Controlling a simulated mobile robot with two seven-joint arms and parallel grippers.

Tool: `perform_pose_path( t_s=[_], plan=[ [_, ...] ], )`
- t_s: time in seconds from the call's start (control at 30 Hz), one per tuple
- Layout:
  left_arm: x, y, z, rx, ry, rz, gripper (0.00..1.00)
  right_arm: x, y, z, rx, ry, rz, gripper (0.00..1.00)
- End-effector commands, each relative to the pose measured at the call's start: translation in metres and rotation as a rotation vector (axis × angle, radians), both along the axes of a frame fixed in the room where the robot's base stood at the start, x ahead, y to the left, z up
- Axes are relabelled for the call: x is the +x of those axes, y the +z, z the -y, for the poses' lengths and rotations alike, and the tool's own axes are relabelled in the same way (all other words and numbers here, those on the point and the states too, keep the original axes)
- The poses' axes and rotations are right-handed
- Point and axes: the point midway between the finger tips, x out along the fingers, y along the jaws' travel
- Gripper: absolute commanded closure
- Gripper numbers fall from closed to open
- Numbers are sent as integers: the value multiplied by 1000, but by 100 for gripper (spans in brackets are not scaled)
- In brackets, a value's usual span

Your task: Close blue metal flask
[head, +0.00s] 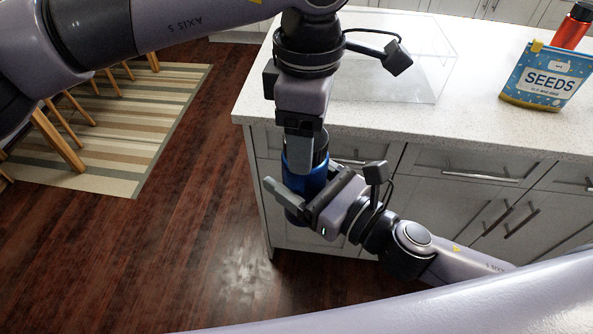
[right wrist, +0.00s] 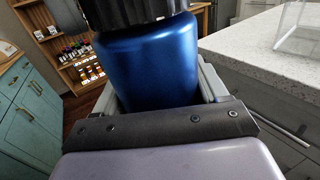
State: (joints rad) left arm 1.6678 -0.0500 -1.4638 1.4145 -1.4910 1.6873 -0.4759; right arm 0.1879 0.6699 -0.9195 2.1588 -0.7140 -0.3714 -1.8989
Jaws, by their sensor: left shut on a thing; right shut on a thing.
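The blue metal flask (head: 309,180) is upright in the air in front of the counter. My right gripper (head: 300,200) is shut around its body from the right. The flask body also fills the middle of the right wrist view (right wrist: 150,68). A black ribbed lid (right wrist: 135,12) is at the flask's top, partly cut off by the frame; it also shows in the head view (head: 320,146). My left gripper (head: 300,146) points down from above and is shut on the lid. Its fingers hide part of the lid, so I cannot tell how tightly it sits.
The white speckled counter (head: 470,120) is just behind the flask, with grey drawers (head: 465,172) below. A clear box (head: 420,60) sits on it. A blue seeds bag (head: 545,78) and a red bottle (head: 572,28) stand at the right.

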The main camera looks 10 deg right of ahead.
Motion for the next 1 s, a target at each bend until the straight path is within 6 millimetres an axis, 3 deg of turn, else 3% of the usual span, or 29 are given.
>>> perform_pose_path(
  t_s=[0.13, 0.3, 0.33, 0.4, 0.77, 1.0],
  plan=[
    [1, 0, -1, 2, -199, 1, 73, 0, 1, 0, 1, 0, 1, 100],
    [1, 0, -1, 2, -208, 1, 73, 0, 1, 0, 1, 0, 1, 100],
    [1, 0, -1, 2, -208, 1, 27, 0, 1, 0, 0, 0, 1, 100],
    [1, 0, -1, 2, -208, 1, 7, 0, 1, 0, 0, 0, 1, 100],
    [1, 5, 0, 0, -207, 2, 7, 0, 1, 0, 1, 1, 2, 100],
    [1, 45, 0, 0, -206, 6, 7, 0, 1, 0, 1, 1, 2, 100]
  ],
)
